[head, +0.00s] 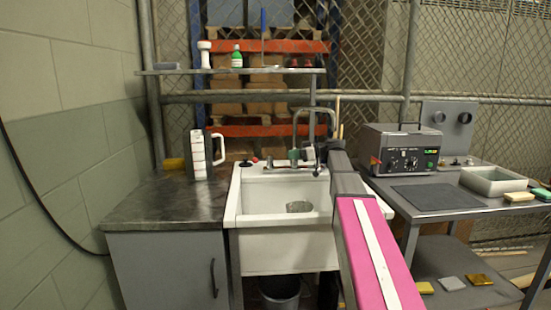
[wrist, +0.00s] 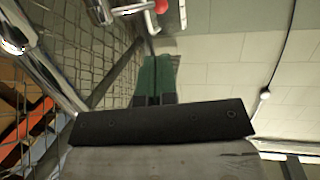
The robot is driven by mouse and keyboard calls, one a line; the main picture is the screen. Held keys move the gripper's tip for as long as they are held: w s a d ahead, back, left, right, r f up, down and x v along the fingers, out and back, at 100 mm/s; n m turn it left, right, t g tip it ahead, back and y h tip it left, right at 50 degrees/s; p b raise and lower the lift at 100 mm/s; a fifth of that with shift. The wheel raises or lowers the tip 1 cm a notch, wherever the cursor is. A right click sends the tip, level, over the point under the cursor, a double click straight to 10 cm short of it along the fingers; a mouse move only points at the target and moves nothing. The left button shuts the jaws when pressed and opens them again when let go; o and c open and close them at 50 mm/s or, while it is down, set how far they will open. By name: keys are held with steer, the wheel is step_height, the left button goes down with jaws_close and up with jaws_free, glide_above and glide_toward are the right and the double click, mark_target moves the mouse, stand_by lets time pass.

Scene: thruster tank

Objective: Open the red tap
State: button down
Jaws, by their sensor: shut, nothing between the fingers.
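The red tap handle (head: 255,159) sits at the back left of the white sink (head: 232,222). In the wrist view the red tap (wrist: 161,6) is a small red knob at the top edge, beside chrome pipework. My gripper (head: 293,155) is over the back rim of the sink, to the right of the red handle and apart from it. In the wrist view its green fingers (wrist: 157,60) are together and empty, pointing toward the tap with a gap between. My gripper hides part of the faucet behind it.
A tall faucet spout (head: 314,110) rises behind my gripper. A white-handled jug (head: 200,152) stands on the left counter (head: 140,205). A shelf (head: 230,71) with bottles hangs above. A grey box-shaped device (head: 400,148) stands on the right table (head: 390,205). The sink basin's front is clear.

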mark_target(258, 160)
steer(key=x, duration=1.3)
steer(key=shift+a+f, duration=0.1)
steer(key=shift+a, duration=0.05)
steer(key=shift+a, duration=0.15)
